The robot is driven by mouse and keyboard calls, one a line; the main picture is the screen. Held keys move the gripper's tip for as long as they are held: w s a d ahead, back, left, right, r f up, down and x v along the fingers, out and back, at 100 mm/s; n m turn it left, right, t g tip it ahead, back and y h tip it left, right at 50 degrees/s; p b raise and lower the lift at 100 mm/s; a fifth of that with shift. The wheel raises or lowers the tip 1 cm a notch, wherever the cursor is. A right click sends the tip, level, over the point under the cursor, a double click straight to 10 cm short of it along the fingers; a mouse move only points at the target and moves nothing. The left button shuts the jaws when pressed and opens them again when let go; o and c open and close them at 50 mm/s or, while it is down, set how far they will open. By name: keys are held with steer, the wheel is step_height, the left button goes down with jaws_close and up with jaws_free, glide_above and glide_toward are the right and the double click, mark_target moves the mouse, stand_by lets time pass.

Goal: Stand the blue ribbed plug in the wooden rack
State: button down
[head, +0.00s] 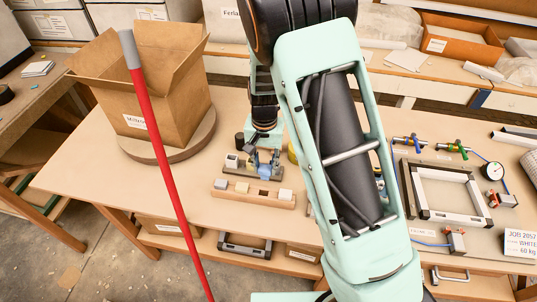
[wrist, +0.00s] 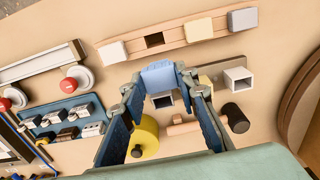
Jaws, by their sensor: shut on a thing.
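The blue ribbed plug (wrist: 160,76) is between the fingertips of my gripper (wrist: 162,84), which is shut on it. The plug also shows in the head view (head: 265,171), just behind the wooden rack. The wooden rack (wrist: 175,36) lies beyond the fingertips in the wrist view and apart from the plug in that picture. The rack also shows in the head view (head: 250,200). It bears a white plug (wrist: 112,53), a beige plug (wrist: 199,30) and a grey plug (wrist: 243,18). A dark square opening (wrist: 154,40) lies between the white and beige plugs.
Square tube pieces (wrist: 237,80), a yellow roll (wrist: 146,136) and a black cylinder (wrist: 235,118) are near my fingers. A cardboard box (head: 155,85) stands on a round board at the left. The tabletop in front of the rack is clear.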

mark_target(263, 174)
steer(key=s, duration=0.3)
steer(key=shift+a, duration=0.3)
steer(key=shift+f+b, duration=0.95)
steer(key=shift+f, duration=0.45)
steer(key=shift+f+b, duration=1.1)
steer(key=shift+f, duration=0.2)
stand_by(0.4)
stand_by(0.4)
steer(key=c, duration=1.4)
jaws_free()
steer(key=shift+c, duration=0.2)
steer(key=shift+o, duration=0.9)
steer(key=shift+s+r+p, duration=0.1)
steer(key=shift+r+p, duration=2.5)
steer(key=shift+r, duration=0.95)
